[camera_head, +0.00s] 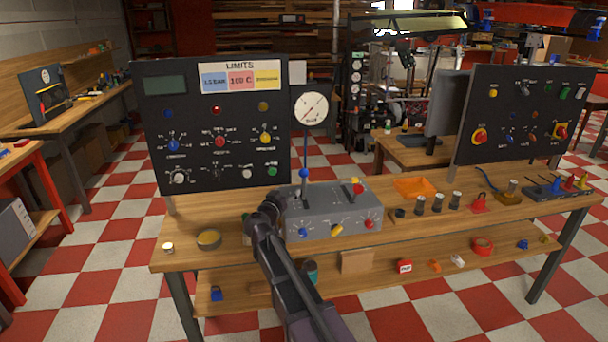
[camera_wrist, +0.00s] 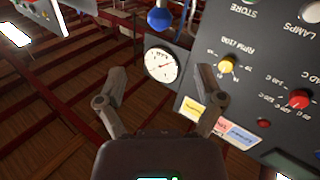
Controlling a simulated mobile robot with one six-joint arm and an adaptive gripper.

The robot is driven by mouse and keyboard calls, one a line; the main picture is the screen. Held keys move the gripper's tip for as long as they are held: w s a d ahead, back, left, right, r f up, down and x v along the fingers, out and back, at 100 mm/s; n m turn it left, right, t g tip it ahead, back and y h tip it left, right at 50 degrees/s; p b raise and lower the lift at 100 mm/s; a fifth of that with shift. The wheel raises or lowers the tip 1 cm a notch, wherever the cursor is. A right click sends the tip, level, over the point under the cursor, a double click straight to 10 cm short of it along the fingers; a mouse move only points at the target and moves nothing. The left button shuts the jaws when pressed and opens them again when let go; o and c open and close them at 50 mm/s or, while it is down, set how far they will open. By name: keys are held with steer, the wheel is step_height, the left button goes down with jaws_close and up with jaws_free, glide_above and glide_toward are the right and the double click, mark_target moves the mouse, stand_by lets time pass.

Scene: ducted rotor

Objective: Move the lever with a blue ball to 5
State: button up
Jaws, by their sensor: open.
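The lever's blue ball (camera_head: 304,173) sits at the back left of a grey control box (camera_head: 335,213) on the bench, below a round white gauge (camera_head: 310,107). In the wrist view, which is upside down, the blue ball (camera_wrist: 160,18) is at the top centre, beyond my fingertips. My gripper (camera_wrist: 162,78) is open and empty, its two fingers spread with a gap between them. In the head view my arm reaches up from the bottom to the box's left side, and the fingertips are hard to make out. The lever's scale numbers are too small to read.
A black panel with knobs and a LIMITS sign (camera_head: 240,77) stands behind the box at left. An orange tray (camera_head: 414,187) and several dark cylinders stand at right.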

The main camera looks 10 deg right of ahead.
mark_target(301, 175)
steer(key=shift+w+d, duration=0.1)
steer(key=shift+w, duration=0.05)
steer(key=x, duration=1.3)
steer(key=shift+w+d, duration=0.15)
steer(key=shift+w, duration=0.05)
jaws_close()
